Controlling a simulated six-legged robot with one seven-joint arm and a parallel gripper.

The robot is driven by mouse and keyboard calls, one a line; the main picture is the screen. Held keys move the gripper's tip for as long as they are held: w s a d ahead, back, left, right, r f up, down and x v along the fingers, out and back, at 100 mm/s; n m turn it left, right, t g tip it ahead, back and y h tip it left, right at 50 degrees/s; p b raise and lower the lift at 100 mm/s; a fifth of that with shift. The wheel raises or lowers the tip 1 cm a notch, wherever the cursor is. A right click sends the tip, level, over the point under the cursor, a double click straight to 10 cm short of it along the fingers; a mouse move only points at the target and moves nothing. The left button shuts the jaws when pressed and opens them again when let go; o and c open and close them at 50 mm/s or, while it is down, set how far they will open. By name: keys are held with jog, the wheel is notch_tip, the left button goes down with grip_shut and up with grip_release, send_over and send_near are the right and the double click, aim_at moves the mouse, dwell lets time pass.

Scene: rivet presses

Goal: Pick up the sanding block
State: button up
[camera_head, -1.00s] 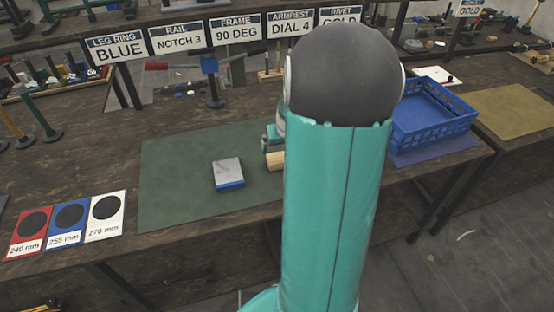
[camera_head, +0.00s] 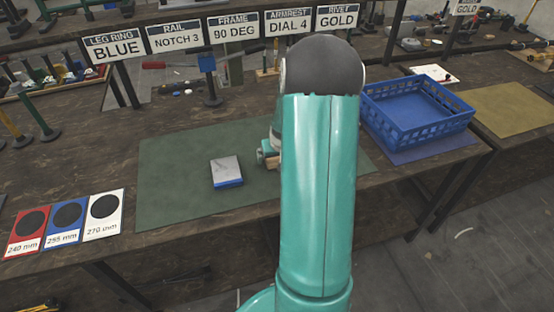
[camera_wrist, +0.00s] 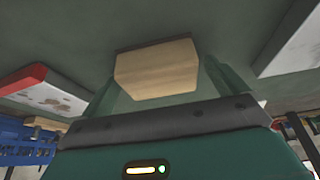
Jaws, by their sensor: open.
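A pale wooden block (camera_wrist: 157,72) with a thin dark layer along one edge looks like the sanding block. In the wrist view it lies between the two greenish fingers of my gripper (camera_wrist: 160,82), which is open around it; contact cannot be made out. In the head view only a bit of the wooden block (camera_head: 273,162) shows on the green mat, beside my gripper (camera_head: 265,155). My arm hides the rest. A grey-topped block with a blue base (camera_head: 227,170) lies apart on the mat, left of my gripper.
The green mat (camera_head: 170,190) is clear around the grey-and-blue block. A blue crate (camera_head: 418,125) stands at the right, empty. Disc cards (camera_head: 67,216) lie at the left. A stand (camera_head: 211,85) and label signs (camera_head: 235,30) are behind. A red-edged flat item (camera_wrist: 42,92) shows in the wrist view.

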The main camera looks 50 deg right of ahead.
jog(key=c, duration=1.1)
jog(key=shift+r, duration=0.15)
jog(key=shift+r, duration=0.6)
jog(key=shift+s+a+r, duration=1.1)
jog(key=shift+a+r, duration=0.85)
jog(key=shift+a, duration=0.1)
jog(key=shift+s+a+r, duration=1.1)
jog(key=shift+a+r, duration=0.8)
jog(key=shift+a, duration=0.2)
jog(key=shift+s+a+r, duration=1.1)
jog(key=shift+a+r, duration=0.85)
jog(key=shift+a, duration=0.1)
